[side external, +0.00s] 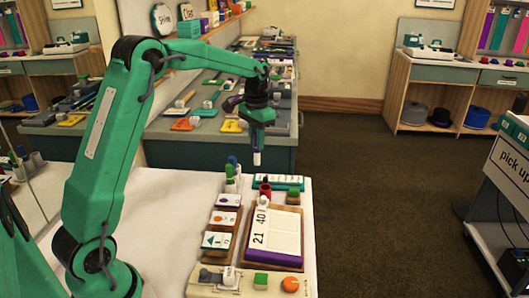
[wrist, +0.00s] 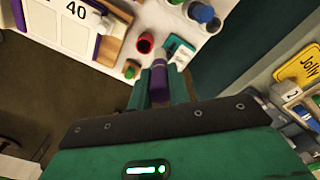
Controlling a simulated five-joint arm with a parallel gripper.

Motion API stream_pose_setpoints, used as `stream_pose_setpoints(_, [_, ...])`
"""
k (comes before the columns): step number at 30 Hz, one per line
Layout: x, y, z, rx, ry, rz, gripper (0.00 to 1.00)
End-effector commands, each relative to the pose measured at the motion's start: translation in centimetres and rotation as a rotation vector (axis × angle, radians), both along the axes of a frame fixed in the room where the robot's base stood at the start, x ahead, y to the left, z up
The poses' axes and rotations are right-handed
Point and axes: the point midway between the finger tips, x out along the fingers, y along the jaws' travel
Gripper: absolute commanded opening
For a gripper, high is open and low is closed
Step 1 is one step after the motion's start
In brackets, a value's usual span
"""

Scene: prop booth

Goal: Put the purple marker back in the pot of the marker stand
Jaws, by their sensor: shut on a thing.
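My gripper (side external: 260,138) is shut on the purple marker (side external: 257,158), which hangs upright below the fingers, its pale lower part showing. In the wrist view the purple marker (wrist: 158,80) sits between the fingers of my gripper (wrist: 160,88). A red pot (side external: 265,190) with a dark, open mouth stands on the white table, below and apart from the marker. The red pot (wrist: 146,43) also shows in the wrist view, just beyond the marker. Markers with blue and green parts (side external: 231,172) stand upright to its left. I cannot tell how the stand's base joins these.
A calendar board (side external: 272,232) reading 21 and 40 lies in front of the red pot. Small picture cards (side external: 222,220) lie left of it. A cluttered bench (side external: 215,135) stands behind.

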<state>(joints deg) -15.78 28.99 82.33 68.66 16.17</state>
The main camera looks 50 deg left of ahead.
Motion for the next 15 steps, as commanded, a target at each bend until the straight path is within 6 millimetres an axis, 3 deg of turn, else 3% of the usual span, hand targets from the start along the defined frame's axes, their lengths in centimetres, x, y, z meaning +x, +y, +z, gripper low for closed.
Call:
stream_pose_setpoints(1, [0.0,2.0,-0.1,0.000,0.001,0.056,0.00])
stream_pose_setpoints(6, [-0.2,7.0,-0.2,0.000,0.001,0.201,0.00])
stream_pose_setpoints(10, [-0.5,9.4,-0.2,0.000,0.001,0.273,0.00])
stream_pose_setpoints(15, [-0.7,10.9,-0.2,0.000,0.000,0.317,0.00])
